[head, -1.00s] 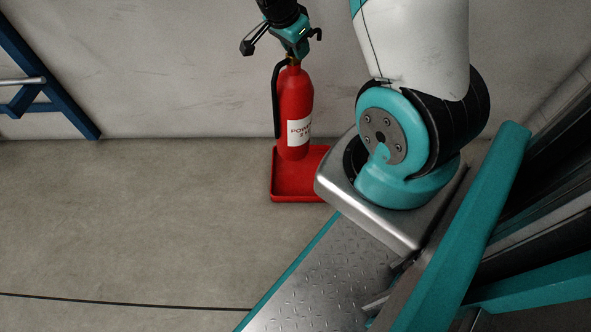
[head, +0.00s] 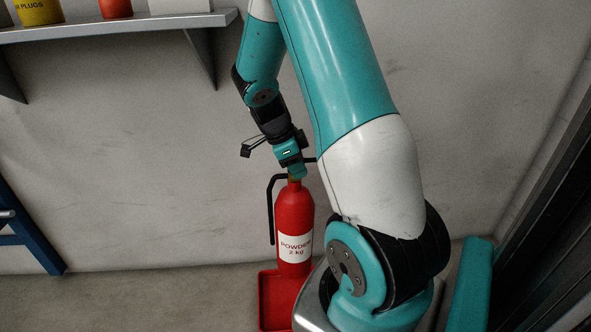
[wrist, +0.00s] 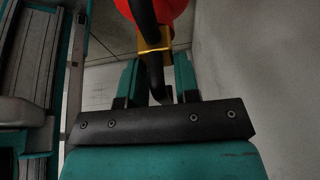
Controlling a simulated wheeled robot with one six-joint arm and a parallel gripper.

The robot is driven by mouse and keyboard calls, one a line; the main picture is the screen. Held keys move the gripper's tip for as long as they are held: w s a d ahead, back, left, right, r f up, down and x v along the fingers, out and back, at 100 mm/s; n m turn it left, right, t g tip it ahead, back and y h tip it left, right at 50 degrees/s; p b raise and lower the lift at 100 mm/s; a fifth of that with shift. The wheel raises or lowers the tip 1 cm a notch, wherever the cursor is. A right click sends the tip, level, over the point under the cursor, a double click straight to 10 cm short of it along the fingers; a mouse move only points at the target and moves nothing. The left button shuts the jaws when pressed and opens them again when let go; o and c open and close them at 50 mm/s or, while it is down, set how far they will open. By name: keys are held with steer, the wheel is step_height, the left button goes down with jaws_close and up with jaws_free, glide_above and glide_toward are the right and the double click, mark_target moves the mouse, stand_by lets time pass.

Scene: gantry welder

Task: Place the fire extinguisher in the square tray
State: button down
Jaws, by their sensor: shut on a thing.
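The red fire extinguisher (head: 292,218) hangs or stands upright, with a white "POWDER 2 kg" label and a black hose on its left. My gripper (head: 291,162) is shut on its top, at the black handle. The red square tray (head: 270,300) lies on the floor by the wall. The extinguisher's base overlaps the tray's back part in the head view; I cannot tell whether it touches the tray. My arm hides the tray's right side. In the wrist view, the red body (wrist: 172,8), a yellowish neck and the black handle show beyond and between my fingers (wrist: 158,82).
A grey wall stands close behind the extinguisher. A shelf (head: 130,22) with several items is on the wall at upper left. A blue frame (head: 30,240) stands at lower left. Some floor is clear between the frame and the tray.

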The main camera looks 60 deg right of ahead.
mark_target(301, 221)
step_height(301, 221, down, 16)
steer(key=b, duration=0.6)
steer(key=shift+w+f+b, duration=0.1)
steer(key=shift+b, duration=0.25)
steer(key=c, duration=1.3)
jaws_free()
steer(key=shift+f, duration=0.25)
steer(key=o, duration=0.5)
steer(key=shift+c, duration=0.2)
